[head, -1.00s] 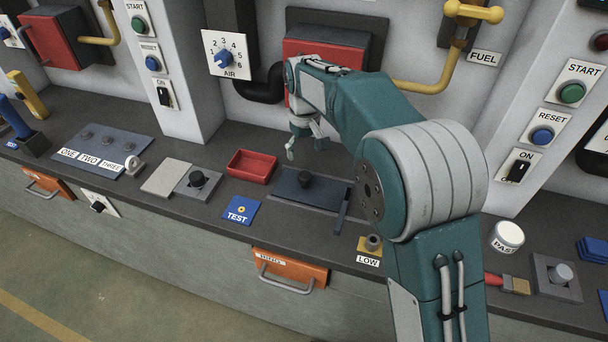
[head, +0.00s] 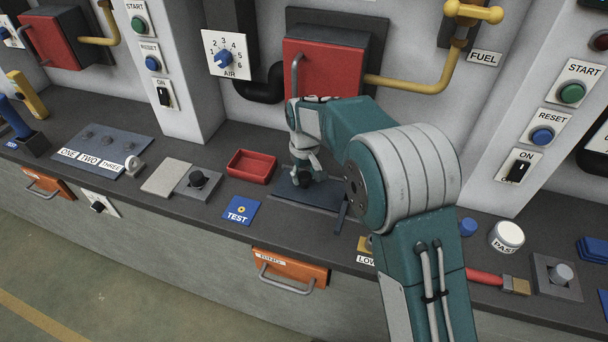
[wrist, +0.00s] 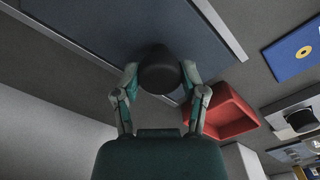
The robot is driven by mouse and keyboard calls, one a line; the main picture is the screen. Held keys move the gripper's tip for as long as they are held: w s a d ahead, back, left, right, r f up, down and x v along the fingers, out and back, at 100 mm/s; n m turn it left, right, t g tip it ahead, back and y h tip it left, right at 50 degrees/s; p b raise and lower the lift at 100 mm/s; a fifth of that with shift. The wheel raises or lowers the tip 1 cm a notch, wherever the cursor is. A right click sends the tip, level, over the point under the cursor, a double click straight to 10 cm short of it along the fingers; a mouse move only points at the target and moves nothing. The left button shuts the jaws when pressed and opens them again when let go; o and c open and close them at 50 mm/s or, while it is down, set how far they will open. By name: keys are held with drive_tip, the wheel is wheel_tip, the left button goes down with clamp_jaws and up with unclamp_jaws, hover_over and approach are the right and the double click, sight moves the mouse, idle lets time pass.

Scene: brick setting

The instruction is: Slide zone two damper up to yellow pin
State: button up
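The damper is a dark blue plate (head: 312,194) with a black knob (wrist: 160,72), lying in the middle of the counter under the red door. My gripper (head: 303,176) is down over the plate at the knob. In the wrist view my gripper's fingers (wrist: 160,70) stand on either side of the knob, with little gap; I see no clear grip on it. My fingers largely hide the knob in the head view. I cannot make out a yellow pin on the plate. A "LOW" label (head: 366,258) beside it is partly behind my arm.
A red tray (head: 251,166) stands just left of the plate, close to one finger in the wrist view. A blue TEST card (head: 241,211) lies at the front. The red door (head: 322,70) with its handle rises behind. A brush (head: 515,286) lies right of my arm.

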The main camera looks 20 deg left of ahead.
clamp_jaws()
drive_tip(key=d, duration=1.9)
drive_tip(key=shift+s+d+f, duration=0.1)
drive_tip(key=shift+d, duration=0.3)
drive_tip(key=o, duration=0.9)
unclamp_jaws()
drive_tip(key=shift+c, duration=0.2)
wheel_tip(320, 180, up, 12)
